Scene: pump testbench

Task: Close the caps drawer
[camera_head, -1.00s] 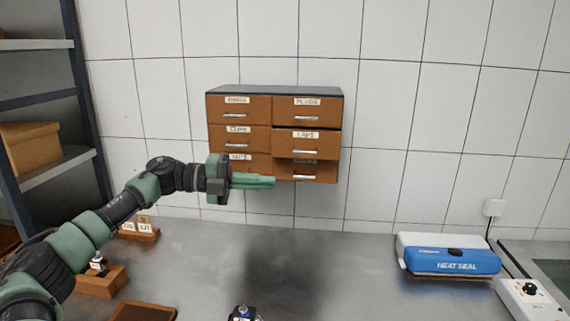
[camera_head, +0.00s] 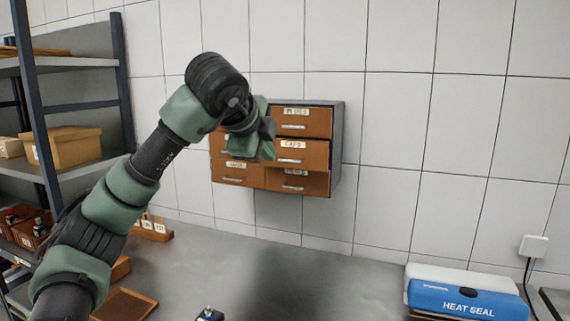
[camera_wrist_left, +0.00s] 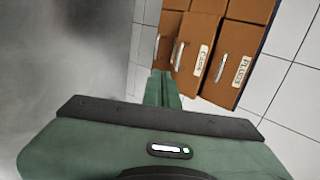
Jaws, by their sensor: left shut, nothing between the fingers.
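The wall-mounted drawer cabinet has a dark top and side and brown drawers. The caps drawer (camera_head: 302,157) is in the right column, middle row. Its front stands out a little and partly covers the label of the drawer below. In the left wrist view the caps drawer (camera_wrist_left: 187,50) shows sideways, with its handle and label, just beyond the fingers. My left gripper (camera_head: 266,150) is shut and empty in front of the cabinet, near the left edge of the caps drawer. Its fingers (camera_wrist_left: 163,88) also show in the wrist view; contact cannot be told. My arm hides part of the left column.
The plugs drawer (camera_head: 305,123) is above the caps drawer. A blue and white heat sealer (camera_head: 465,295) stands on the grey bench at right. A shelf with a cardboard box (camera_head: 68,147) is at left. A tray (camera_head: 125,304) lies on the bench. Mid-bench is largely clear.

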